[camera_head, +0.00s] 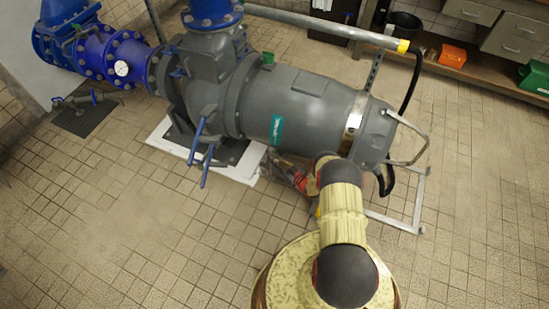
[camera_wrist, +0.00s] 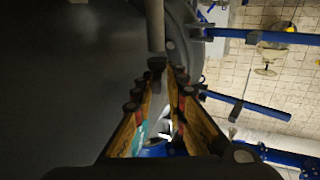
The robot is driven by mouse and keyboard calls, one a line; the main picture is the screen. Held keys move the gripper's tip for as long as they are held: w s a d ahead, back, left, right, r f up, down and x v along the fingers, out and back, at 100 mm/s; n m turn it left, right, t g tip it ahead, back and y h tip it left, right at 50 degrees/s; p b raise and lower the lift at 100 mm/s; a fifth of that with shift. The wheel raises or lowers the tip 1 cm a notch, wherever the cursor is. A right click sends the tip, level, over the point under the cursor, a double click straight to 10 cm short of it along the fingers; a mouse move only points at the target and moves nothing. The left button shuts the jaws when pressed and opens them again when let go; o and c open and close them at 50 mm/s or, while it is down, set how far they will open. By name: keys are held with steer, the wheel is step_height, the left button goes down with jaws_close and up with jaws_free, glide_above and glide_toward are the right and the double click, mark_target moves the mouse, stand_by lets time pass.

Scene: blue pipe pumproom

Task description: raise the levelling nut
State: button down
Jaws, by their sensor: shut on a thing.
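In the wrist view a grey upright rod (camera_wrist: 156,28) comes in from the top edge and ends at a small dark block, the levelling nut (camera_wrist: 157,63), between my fingertips. My gripper (camera_wrist: 165,70) is shut on this nut; the shaded light makes its exact outline hard to see. In the head view my gripper (camera_head: 283,167) reaches low beside the grey pump (camera_head: 290,100), at the right edge of its base plate (camera_head: 236,158). The nut and fingertips are hidden there by the pump and my arm.
Blue handles (camera_head: 200,150) stick out from the pump's left side, and they also show in the wrist view (camera_wrist: 250,104). A metal frame (camera_head: 418,195) stands under the motor end at the right. The tiled floor (camera_head: 100,220) at the left is clear.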

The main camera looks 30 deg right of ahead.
steer(key=shift+d, duration=0.5)
steer(key=shift+m+h, duration=0.3)
steer(key=shift+h, duration=0.2)
steer(key=shift+a+r+h, duration=0.1)
steer(key=shift+h, duration=0.2)
steer(key=shift+w+a+f+m+g+h, duration=0.15)
steer(key=shift+a+m+g+h, duration=0.4)
steer(key=shift+m+g+h, duration=2)
steer(key=shift+w+a+m+g+h, duration=0.15)
steer(key=shift+a+m+g+h, duration=0.35)
steer(key=shift+m+g+h, duration=2.05)
steer(key=shift+w+a+f+m+g+h, duration=0.15)
steer(key=shift+a+m+g+h, duration=0.55)
steer(key=shift+m+h, duration=3.6)
steer(key=shift+r+n+g+h, duration=0.1)
steer(key=shift+n+g+h, duration=0.5)
steer(key=shift+h, duration=0.4)
steer(key=shift+w, duration=0.1)
